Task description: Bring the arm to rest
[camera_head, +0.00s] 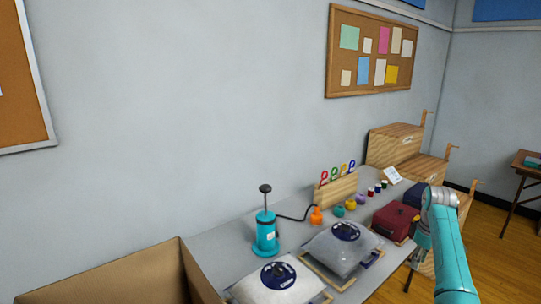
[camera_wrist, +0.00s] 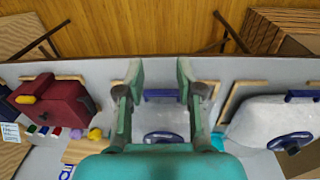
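My gripper (camera_wrist: 160,80) shows in the wrist view with its two green fingers spread apart and nothing between them. Beyond the fingers is the grey table (camera_wrist: 225,70), with part of a clear bag with a blue-black label (camera_wrist: 163,137) below the gap. In the head view my teal arm (camera_head: 452,255) rises at the right edge, in front of the table's right part. The gripper itself cannot be made out in the head view.
Two clear bags (camera_head: 330,262) (camera_head: 255,293) lie on the table beside a teal pump (camera_head: 266,235). A dark red case (camera_head: 393,222) sits near my arm. A cardboard box (camera_head: 120,283) is at lower left. Wooden crates (camera_head: 395,145) stand at the far end.

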